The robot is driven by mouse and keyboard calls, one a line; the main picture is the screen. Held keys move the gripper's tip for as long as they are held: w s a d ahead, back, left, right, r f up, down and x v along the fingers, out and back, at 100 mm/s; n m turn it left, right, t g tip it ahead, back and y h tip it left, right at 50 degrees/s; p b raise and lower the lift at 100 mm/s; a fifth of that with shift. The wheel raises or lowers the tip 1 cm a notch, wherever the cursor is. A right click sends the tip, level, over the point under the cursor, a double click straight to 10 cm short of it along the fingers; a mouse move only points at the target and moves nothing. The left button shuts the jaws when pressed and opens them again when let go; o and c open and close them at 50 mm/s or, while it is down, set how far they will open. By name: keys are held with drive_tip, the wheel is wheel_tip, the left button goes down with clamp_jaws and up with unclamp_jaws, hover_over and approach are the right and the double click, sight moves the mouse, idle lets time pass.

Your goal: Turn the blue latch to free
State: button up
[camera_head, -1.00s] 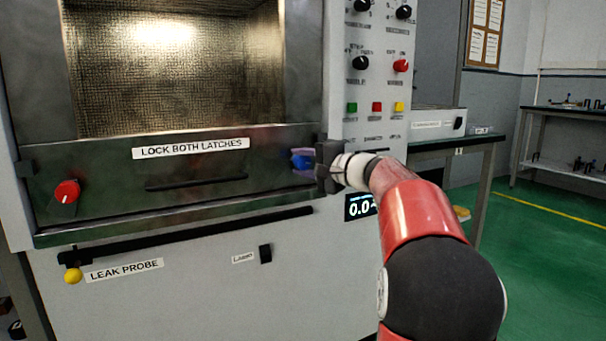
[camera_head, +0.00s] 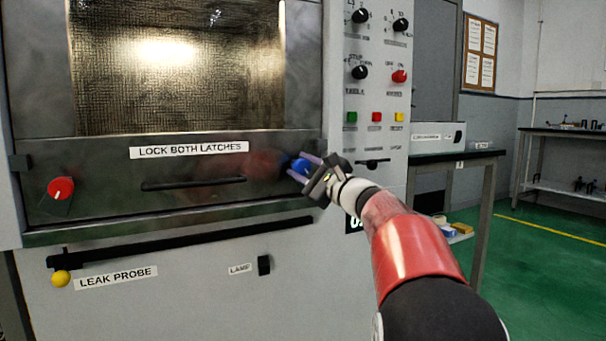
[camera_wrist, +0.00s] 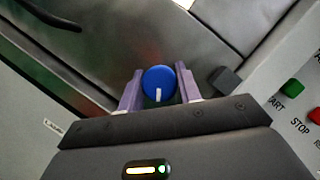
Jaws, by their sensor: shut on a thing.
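The blue latch (camera_head: 300,166) is a round knob at the right end of the metal door's lower panel. In the wrist view the blue latch (camera_wrist: 159,83) shows a short white mark on its face. My gripper (camera_head: 305,168) is shut on the latch, with one purple finger on each side of it. The gripper (camera_wrist: 159,92) is rolled, so the door looks tilted in the wrist view. In the head view the fingers and gripper body partly cover the latch.
A red knob (camera_head: 61,188) sits at the door's left end. A dark door handle (camera_head: 195,183) lies between the knobs. A long black bar (camera_head: 180,243) runs below, with a yellow ball (camera_head: 61,278) at its left. Control knobs and buttons (camera_head: 376,117) are at the right.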

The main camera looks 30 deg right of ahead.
drive_tip(key=shift+f+m, duration=0.1)
drive_tip(key=shift+m, duration=0.5)
drive_tip(key=o, duration=1)
drive_tip(key=v, duration=0.8)
drive_tip(key=shift+w, duration=0.1)
